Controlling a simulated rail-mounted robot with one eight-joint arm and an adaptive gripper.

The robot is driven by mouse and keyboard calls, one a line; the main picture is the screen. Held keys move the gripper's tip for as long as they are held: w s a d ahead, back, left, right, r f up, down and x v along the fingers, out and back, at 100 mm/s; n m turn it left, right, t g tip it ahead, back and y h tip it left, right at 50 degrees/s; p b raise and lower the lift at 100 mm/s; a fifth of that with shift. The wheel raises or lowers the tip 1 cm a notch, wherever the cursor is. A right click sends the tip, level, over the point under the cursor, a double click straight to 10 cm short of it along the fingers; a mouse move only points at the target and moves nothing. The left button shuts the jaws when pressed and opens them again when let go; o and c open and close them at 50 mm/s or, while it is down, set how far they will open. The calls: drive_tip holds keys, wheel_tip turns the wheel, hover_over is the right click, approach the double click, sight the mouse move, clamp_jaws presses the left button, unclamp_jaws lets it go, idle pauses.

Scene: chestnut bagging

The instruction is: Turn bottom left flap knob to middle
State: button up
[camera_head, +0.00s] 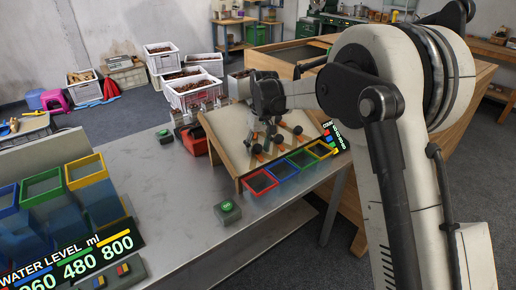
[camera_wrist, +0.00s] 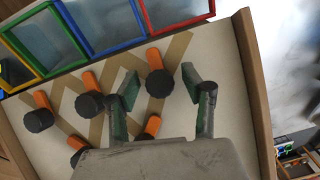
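A tilted beige board (camera_head: 222,131) carries several black knobs with orange flaps. The knob nearest the red-rimmed bin, at the board's lower left in the head view, shows in the wrist view as a black knob (camera_wrist: 159,84). Its orange flap (camera_wrist: 154,58) points towards the bins, slightly slanted. My gripper (camera_wrist: 160,79) is open, with one finger on each side of this knob in the picture. I cannot tell whether the fingers touch it. In the head view my gripper (camera_head: 268,128) hangs over the board and partly hides the knobs.
Red (camera_head: 261,182), blue (camera_head: 283,170), green (camera_head: 303,159) and yellow (camera_head: 320,150) rimmed bins line the board's lower edge. A raised wooden rim (camera_wrist: 255,80) borders the board. Other knobs (camera_wrist: 90,104) sit close to my left finger in the wrist view. A green button (camera_head: 228,211) stands on the metal table.

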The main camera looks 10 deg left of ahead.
sight(261, 149)
wheel_tip(261, 149, up, 12)
drive_tip(key=d, duration=0.1)
idle(0.7)
